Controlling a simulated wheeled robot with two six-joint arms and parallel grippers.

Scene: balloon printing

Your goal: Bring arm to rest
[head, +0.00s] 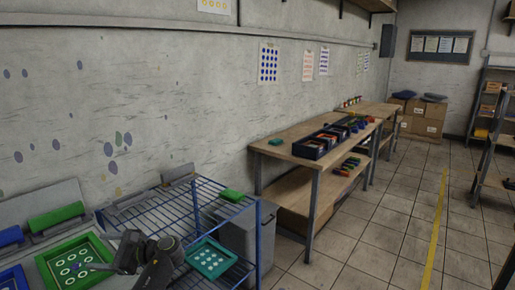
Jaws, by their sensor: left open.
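My left gripper (110,266) shows at the lower left, low over the right side of a green printing frame (62,256) with white round marks. Its jaws are open, and I see nothing held between them. The dark wrist of the arm is just to the right, between the green frame and the blue wire rack. My right gripper does not show in this view.
A blue wire rack (196,200) holds a teal frame (209,258) and a green block (231,195). A grey bin (236,240) stands behind it. A wooden workbench (290,146) carries dark trays.

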